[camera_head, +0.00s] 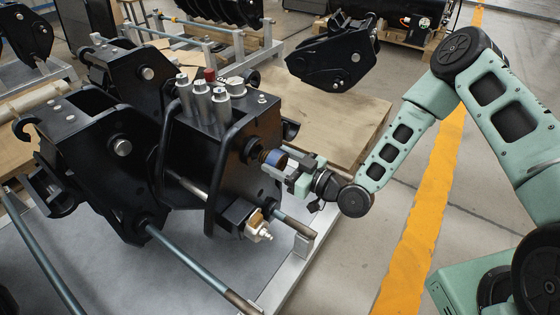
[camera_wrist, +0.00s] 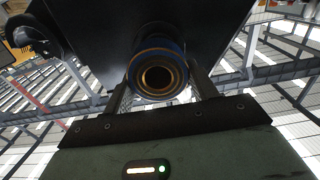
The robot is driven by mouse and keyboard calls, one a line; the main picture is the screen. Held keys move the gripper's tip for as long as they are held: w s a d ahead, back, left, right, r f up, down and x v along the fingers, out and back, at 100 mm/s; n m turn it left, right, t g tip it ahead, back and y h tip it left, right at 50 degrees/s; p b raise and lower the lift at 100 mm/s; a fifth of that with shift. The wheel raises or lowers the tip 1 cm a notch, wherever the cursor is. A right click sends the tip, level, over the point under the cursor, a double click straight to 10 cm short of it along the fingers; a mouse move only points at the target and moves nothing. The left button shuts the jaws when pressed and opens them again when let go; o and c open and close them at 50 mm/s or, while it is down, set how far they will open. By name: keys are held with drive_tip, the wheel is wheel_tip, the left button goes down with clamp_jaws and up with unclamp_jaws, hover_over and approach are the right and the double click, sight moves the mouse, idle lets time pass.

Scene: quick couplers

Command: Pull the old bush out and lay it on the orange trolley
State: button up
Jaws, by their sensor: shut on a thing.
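The old bush (camera_head: 274,157) is a short round sleeve with a blue band and a brown end, at the right side of the black coupler (camera_head: 235,140). In the wrist view the bush (camera_wrist: 157,57) shows end-on, with a bronze-coloured ring around a dark bore. My gripper (camera_head: 279,163) is shut on the bush, one finger on each side of it. In the wrist view the fingers flank it close to the coupler's dark face. How deep the bush sits in the coupler is hidden. No orange trolley is in view.
A valve block (camera_head: 243,218) and a steel rod (camera_head: 293,223) stick out below my gripper. Several pins (camera_head: 202,98) stand on top of the coupler. A wooden pallet (camera_head: 340,120) lies behind. Open floor with a yellow line (camera_head: 425,215) is to the right.

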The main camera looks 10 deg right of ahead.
drive_tip(key=shift+s+d, duration=0.1)
drive_tip(key=v, duration=0.3)
drive_tip(key=shift+s+d, duration=0.3)
idle(0.6)
